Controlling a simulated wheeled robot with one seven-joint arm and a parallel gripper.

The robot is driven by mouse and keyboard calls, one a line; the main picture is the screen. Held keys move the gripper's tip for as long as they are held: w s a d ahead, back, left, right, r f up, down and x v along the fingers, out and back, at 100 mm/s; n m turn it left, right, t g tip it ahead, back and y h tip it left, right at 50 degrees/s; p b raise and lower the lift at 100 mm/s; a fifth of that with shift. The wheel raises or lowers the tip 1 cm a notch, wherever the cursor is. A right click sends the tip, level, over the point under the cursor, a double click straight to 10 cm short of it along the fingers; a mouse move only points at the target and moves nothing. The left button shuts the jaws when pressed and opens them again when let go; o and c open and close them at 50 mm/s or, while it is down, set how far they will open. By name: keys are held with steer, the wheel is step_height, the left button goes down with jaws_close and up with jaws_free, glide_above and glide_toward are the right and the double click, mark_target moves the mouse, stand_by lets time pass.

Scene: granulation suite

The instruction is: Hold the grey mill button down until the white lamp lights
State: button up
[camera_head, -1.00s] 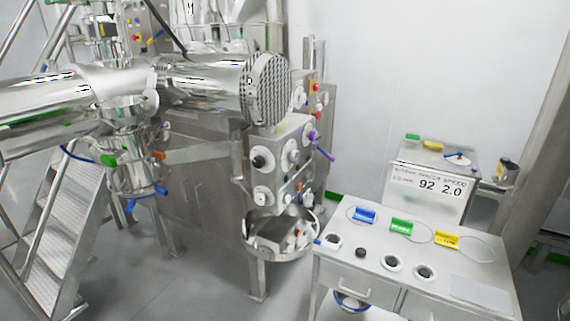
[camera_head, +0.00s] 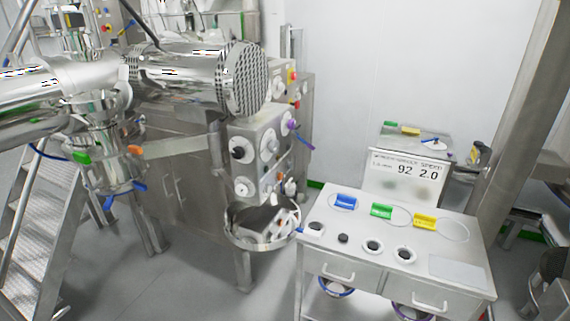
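A steel control box (camera_head: 257,170) stands under the mesh-ended motor of the steel machine, left of centre. Its faces carry several round white-rimmed controls, among them a black knob (camera_head: 238,153) and a purple-ended one (camera_head: 292,125). Which of them is the grey mill button I cannot tell at this size. No lit white lamp can be made out. My gripper is not in view.
A steel bench (camera_head: 345,252) stands right of the box, with blue (camera_head: 345,202), green (camera_head: 382,211) and yellow (camera_head: 424,221) tags and several black-centred round fittings. A display box (camera_head: 408,180) reading 92 2.0 is behind it. A round steel bowl (camera_head: 240,240) hangs below the control box. Grey floor (camera_head: 190,290) is open in front.

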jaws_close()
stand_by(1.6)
